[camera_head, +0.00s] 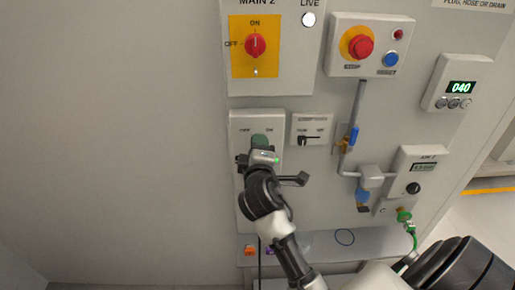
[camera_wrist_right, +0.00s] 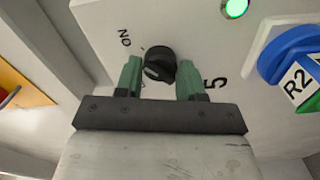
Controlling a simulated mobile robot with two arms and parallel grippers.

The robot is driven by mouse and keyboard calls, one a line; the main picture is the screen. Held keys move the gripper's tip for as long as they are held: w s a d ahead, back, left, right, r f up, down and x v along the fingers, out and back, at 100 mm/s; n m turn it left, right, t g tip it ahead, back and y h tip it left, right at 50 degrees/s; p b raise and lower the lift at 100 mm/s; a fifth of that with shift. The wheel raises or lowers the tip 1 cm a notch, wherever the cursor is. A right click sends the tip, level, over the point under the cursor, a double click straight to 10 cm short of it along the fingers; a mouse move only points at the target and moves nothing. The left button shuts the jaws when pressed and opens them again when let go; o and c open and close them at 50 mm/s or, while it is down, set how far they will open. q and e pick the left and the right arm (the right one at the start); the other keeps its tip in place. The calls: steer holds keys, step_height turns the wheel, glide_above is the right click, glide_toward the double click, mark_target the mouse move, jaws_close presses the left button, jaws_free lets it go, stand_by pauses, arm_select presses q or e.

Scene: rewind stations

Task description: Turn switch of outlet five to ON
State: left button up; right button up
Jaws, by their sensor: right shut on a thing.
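The black rotary switch (camera_wrist_right: 160,64) is on a pale panel marked 5 in the right wrist view. An ON label (camera_wrist_right: 124,38) is beside it at upper left. A light mark on the knob faces lower left; any other label there is largely hidden. My right gripper (camera_wrist_right: 160,78) has its green fingers on either side of the knob, shut on it. The knob is hidden there. My left gripper is not in view.
Above is the MAIN 2 box with a red knob on a yellow plate (camera_head: 265,68). A red emergency button (camera_head: 361,46) is at its right. A small switch box (camera_head: 312,128) is close to my right gripper. A blue R2 part (camera_wrist_right: 290,55) is at the right in the wrist view.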

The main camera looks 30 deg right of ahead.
steer(key=o, duration=0.9)
steer(key=shift+s, duration=0.1)
steer(key=b+v, duration=0.3)
steer(key=v, duration=0.7)
steer(key=shift+s, duration=0.25)
steer(key=shift+a, duration=0.15)
